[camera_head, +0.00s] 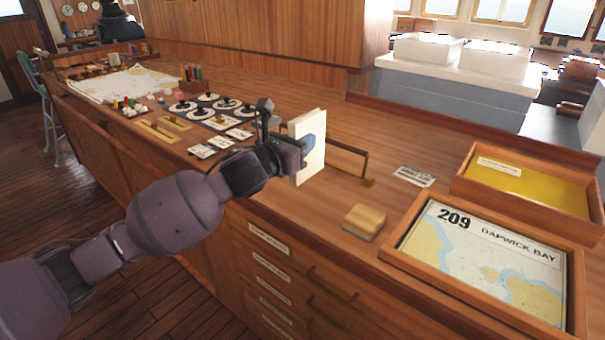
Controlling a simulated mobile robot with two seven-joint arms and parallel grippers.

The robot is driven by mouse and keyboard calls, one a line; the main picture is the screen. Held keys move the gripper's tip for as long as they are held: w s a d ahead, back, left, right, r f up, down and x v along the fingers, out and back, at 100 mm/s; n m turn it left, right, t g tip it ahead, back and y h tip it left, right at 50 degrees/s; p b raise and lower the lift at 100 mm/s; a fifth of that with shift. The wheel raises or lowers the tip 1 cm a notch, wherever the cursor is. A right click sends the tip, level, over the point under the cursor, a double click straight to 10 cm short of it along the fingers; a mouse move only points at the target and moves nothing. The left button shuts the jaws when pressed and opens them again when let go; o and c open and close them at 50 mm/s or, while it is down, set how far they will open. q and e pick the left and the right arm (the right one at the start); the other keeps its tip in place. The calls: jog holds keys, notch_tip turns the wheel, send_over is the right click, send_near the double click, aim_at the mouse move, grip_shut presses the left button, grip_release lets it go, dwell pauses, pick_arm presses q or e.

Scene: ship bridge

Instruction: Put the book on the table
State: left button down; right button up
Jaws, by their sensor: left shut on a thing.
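A book (312,146) with a cream cover and a blue patch stands upright at the near edge of the wooden table (405,140). My left gripper (294,150) is shut on the book from its left side. Whether the book's lower edge touches the table top cannot be told. A brass rail or frame (350,163) stands on the table just right of the book and is partly hidden by it. My right gripper is not in view.
A wooden block (364,220) lies near the front edge. A framed chart (485,262) and a yellow-bottomed tray (530,186) fill the right end. Round dials (205,105), cards (202,151) and a chart (122,84) lie left.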

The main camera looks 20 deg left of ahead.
pick_arm(q)
jog(key=shift+f+b, duration=0.6)
jog(key=shift+f, duration=3.05)
jog(key=shift+f, duration=0.15)
jog(key=c, duration=1)
grip_release()
jog(key=shift+o, duration=0.2)
